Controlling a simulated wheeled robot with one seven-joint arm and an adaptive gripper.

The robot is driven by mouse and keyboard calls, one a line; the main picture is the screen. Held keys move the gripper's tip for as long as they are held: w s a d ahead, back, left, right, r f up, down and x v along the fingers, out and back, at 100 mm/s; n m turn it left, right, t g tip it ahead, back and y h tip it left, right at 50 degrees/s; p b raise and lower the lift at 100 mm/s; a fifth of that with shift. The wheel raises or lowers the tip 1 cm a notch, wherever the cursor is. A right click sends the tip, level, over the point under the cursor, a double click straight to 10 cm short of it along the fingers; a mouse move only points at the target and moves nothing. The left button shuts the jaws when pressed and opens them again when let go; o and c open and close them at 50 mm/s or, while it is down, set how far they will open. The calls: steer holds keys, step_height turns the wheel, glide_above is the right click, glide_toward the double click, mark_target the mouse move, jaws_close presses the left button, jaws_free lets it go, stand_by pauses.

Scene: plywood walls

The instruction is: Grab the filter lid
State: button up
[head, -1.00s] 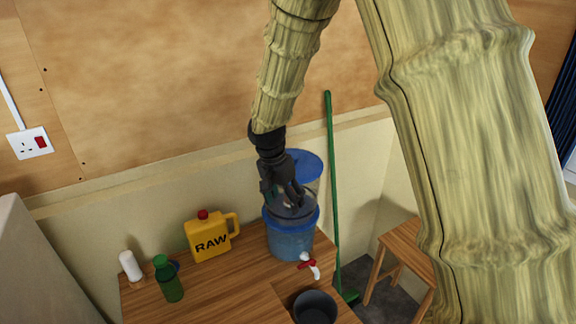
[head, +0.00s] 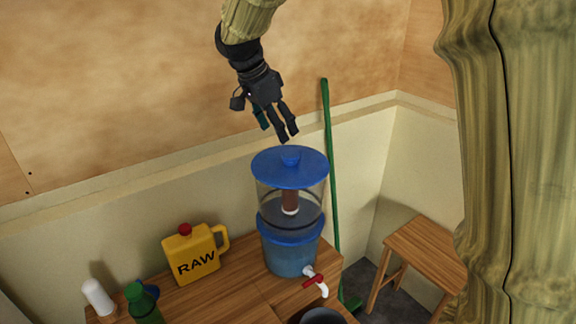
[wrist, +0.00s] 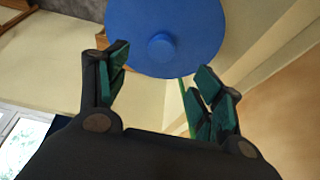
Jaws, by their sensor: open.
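The filter lid (head: 268,167) is a round blue disc with a blue knob (head: 290,155) at its centre. It sits on top of the clear upper part of the water filter (head: 313,211), which has a blue lower container with a red and white tap. My gripper (head: 277,137) is open and empty, just above the lid and slightly left of the knob, apart from it. In the wrist view the lid (wrist: 185,25) lies beyond the spread fingers of my gripper (wrist: 163,88), and the knob (wrist: 161,47) shows between and past them.
The filter stands on a wooden table (head: 225,290) against the wall. A yellow jug marked RAW (head: 195,254), a green bottle (head: 142,303) and a white bottle (head: 98,297) stand to its left. A green broom handle (head: 330,150) and wooden stool (head: 425,255) are to the right.

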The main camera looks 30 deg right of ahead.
mark_target(290, 154)
steer(key=f, duration=0.2)
steer(key=w+d+f+p, duration=0.1)
steer(key=f, duration=0.1)
steer(key=shift+s+d+f+p, duration=0.3)
steer(key=shift+d+f+p, duration=0.05)
steer(key=shift+f+p, duration=0.15)
steer(key=p+x, duration=0.1)
steer(key=x, duration=0.2)
steer(key=shift+w+d+f, duration=0.1)
steer(key=shift+d, duration=0.15)
steer(key=shift+d+f+p, duration=0.15)
steer(key=shift+f+p, duration=0.15)
steer(key=shift+f, duration=0.1)
steer(key=c, duration=1.2)
